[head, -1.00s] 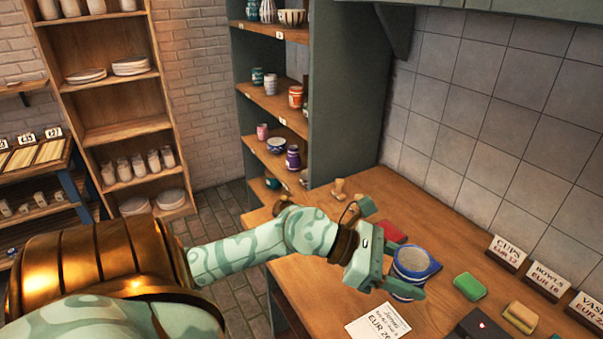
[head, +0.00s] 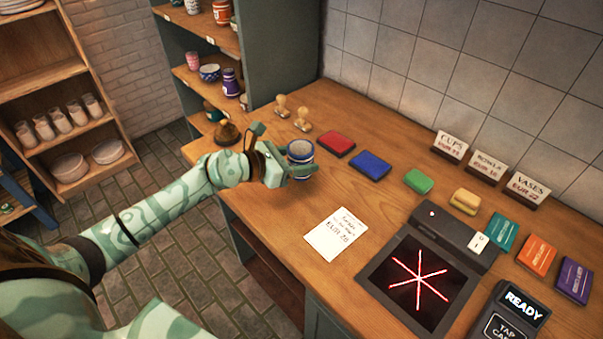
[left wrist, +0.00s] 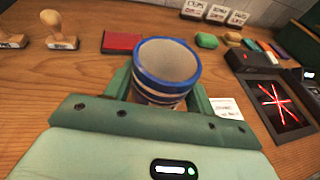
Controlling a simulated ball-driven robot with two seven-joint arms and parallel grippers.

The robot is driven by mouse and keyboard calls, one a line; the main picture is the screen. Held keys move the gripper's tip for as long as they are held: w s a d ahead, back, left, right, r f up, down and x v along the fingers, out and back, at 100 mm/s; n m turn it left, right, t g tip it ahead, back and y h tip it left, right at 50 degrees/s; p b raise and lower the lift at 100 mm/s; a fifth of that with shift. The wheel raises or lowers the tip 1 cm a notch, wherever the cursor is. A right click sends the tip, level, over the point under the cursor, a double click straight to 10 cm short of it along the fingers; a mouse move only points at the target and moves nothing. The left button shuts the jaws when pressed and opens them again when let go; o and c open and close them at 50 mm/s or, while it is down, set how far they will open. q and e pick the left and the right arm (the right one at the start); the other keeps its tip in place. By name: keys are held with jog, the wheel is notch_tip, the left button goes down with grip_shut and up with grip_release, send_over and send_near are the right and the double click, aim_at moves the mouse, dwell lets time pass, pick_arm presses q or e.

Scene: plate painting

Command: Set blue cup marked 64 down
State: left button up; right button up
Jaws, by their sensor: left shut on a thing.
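The blue cup (head: 300,152) has a blue rim and blue and white bands; its number is not visible. It is upright at the left part of the wooden counter (head: 330,110). My left gripper (head: 297,170) is shut around the cup's sides. In the left wrist view the cup (left wrist: 167,70) stands between the two green fingers, its open top facing the camera. I cannot tell whether its base touches the counter. My right gripper is not in view.
A red pad (head: 337,143) and blue pad (head: 370,165) lie right of the cup. Wooden stamps (head: 301,119) stand behind it. A paper note (head: 336,233) lies in front, with a scanner (head: 415,280) at right. Bare counter surrounds the note.

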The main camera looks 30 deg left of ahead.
pick_arm(q)
jog(key=f, duration=0.1)
jog(key=f+b, duration=0.2)
jog(key=shift+w+f, duration=0.35)
jog(key=shift+f, duration=0.05)
jog(key=shift+r, duration=0.1)
jog(key=o, duration=0.7)
jog(key=shift+f, duration=0.25)
jog(key=o, duration=0.4)
jog(key=shift+r, duration=0.1)
